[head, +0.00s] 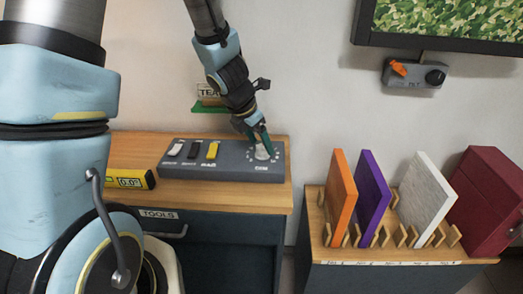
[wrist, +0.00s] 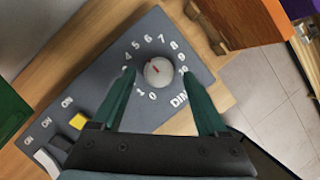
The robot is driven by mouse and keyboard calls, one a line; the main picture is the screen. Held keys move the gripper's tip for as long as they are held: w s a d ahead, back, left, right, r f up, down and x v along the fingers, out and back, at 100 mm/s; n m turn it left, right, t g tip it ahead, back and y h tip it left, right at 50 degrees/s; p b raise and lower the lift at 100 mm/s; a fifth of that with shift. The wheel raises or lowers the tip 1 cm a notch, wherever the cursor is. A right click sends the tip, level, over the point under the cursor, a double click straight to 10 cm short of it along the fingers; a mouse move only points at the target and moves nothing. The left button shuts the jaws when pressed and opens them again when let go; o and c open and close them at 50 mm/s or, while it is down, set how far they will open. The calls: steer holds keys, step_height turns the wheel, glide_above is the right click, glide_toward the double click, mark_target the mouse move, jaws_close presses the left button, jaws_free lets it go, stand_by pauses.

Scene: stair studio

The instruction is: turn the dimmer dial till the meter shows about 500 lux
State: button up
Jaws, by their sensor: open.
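The dimmer dial (wrist: 158,71) is a round light-grey knob with a short red mark, ringed by white numbers on a dark grey panel (wrist: 196,52). The mark points up and left in the wrist view, roughly toward the 5. In the head view the dial (head: 262,153) sits at the panel's right end. My gripper (wrist: 158,74) is open, with one green finger on each side of the dial and gaps showing between. It also shows over the dial in the head view (head: 258,143). I see no lux meter in either view.
Several rocker switches, one yellow (head: 212,150), line the panel's left part. A yellow level (head: 130,180) reading about 0.0° lies left of the panel on the wooden cabinet top (head: 230,196). A rack (head: 388,238) holding coloured boards stands right. A wall control box (head: 414,76) hangs under a screen.

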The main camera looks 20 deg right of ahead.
steer(key=shift+x, duration=0.75)
steer(key=shift+c, duration=0.3)
jaws_close()
